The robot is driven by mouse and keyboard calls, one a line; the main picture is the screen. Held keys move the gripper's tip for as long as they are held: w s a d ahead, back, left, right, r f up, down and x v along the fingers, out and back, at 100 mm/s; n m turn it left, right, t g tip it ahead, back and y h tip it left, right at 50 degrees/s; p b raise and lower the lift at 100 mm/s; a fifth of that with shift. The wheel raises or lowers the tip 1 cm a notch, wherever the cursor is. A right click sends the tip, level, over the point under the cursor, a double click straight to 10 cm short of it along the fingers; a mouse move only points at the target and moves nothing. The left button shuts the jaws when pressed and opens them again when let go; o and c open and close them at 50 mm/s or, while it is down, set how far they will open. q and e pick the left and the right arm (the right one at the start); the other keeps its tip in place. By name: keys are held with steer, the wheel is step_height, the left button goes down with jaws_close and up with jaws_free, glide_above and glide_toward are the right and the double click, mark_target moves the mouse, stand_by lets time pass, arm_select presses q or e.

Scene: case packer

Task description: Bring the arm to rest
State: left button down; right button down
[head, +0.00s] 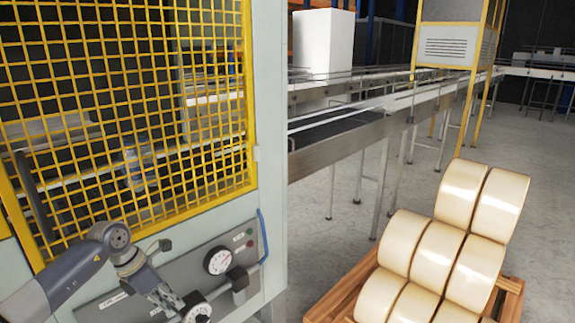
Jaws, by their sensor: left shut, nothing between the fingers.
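My left arm (62,289) comes in from the lower left and bends at a grey wrist joint. Its gripper (170,298) points down and to the right, in front of the control panel (95,306) on the machine's lower front. The gripper looks shut, with nothing seen between its fingers. My right gripper is not in view.
The yellow mesh guard (125,90) is right behind my arm. Cream rolls (436,250) sit on a wooden pallet (347,289) at right. A conveyor (340,147) runs behind; grey floor lies between.

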arm_select(q)
steer(key=d+r+n+t+h, duration=0.3)
steer(key=d+h, duration=0.5)
steer(key=d, duration=1.4)
steer(key=d+r+n+t+h, duration=0.3)
steer(key=r+n+t, duration=0.5)
steer(key=r+n, duration=0.15)
steer(key=s+a+f+n+t+y, duration=0.15)
steer(key=a+n+t+y, duration=0.45)
steer(key=a+n+y, duration=0.7)
steer(key=s+a+f+n+g+y, duration=0.2)
steer(key=s+f+n+g+y, duration=0.3)
steer(key=f+n, duration=0.55)
steer(key=s+f+n+g+h, duration=0.1)
steer(key=s+f+n+g, duration=0.2)
steer(key=s, duration=0.5)
steer(key=s+d+f+n+g+h, duration=0.15)
steer(key=s+f+g, duration=0.3)
steer(key=s, duration=0.45)
steer(key=s+a+f+n+g+h, duration=0.1)
steer(key=s+f+n+g, duration=0.25)
steer(key=s, duration=0.45)
step_height(320, 180, down, 27)
steer(key=s+m, duration=0.1)
steer(key=s, duration=0.1)
steer(key=s+a+f+g+b, duration=0.1)
steer(key=s+a+f, duration=0.1)
steer(key=s+f, duration=1.5)
steer(key=shift+s+a+g, duration=0.15)
steer(key=shift+g, duration=0.25)
